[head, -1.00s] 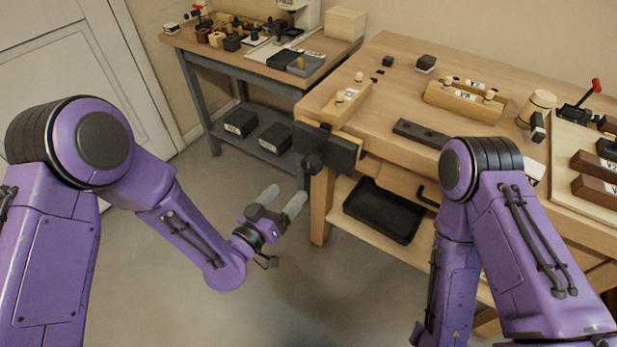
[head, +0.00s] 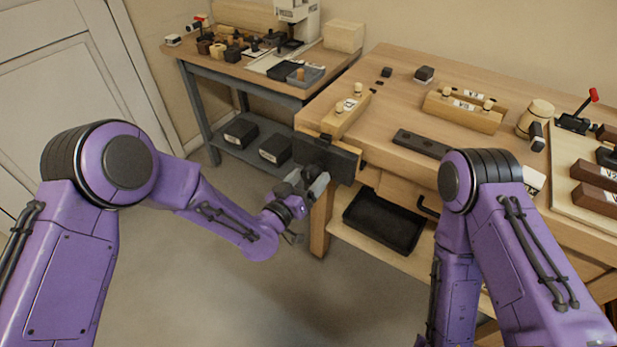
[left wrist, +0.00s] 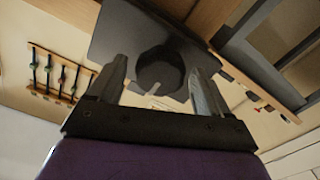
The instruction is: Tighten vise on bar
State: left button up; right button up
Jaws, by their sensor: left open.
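The vise (head: 338,163) has a dark, flat front jaw at the bench's left front corner. Its dark round hub (left wrist: 160,70) faces my left gripper in the left wrist view, with a small pale piece at its near side. My left gripper (head: 308,181) is open in front of the jaw. In the left wrist view its fingers (left wrist: 160,84) stand on either side of the hub; I cannot tell whether they touch it. A dark flat bar (head: 422,143) lies on the bench top; I cannot see any bar between the jaws. My right gripper is out of view.
The wooden bench (head: 390,95) carries wooden blocks with knobs (head: 465,110) and a mallet (head: 534,118). A black tray (head: 383,220) sits on the shelf below. A side table (head: 185,50) stands at the back left. The floor before the bench is clear.

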pick_arm(q)
jog(key=c, duration=0.9)
jog(key=m+b, duration=0.1)
jog(key=m, duration=0.1)
jog(key=shift+f+m, duration=0.15)
jog(key=shift+m, duration=0.85)
jog(key=m+b, duration=0.1)
jog(key=m, duration=0.1)
jog(key=shift+d+m, duration=0.1)
jog(key=shift+m, duration=0.2)
jog(key=shift+m+b, duration=0.4)
jog(key=shift+m, duration=0.3)
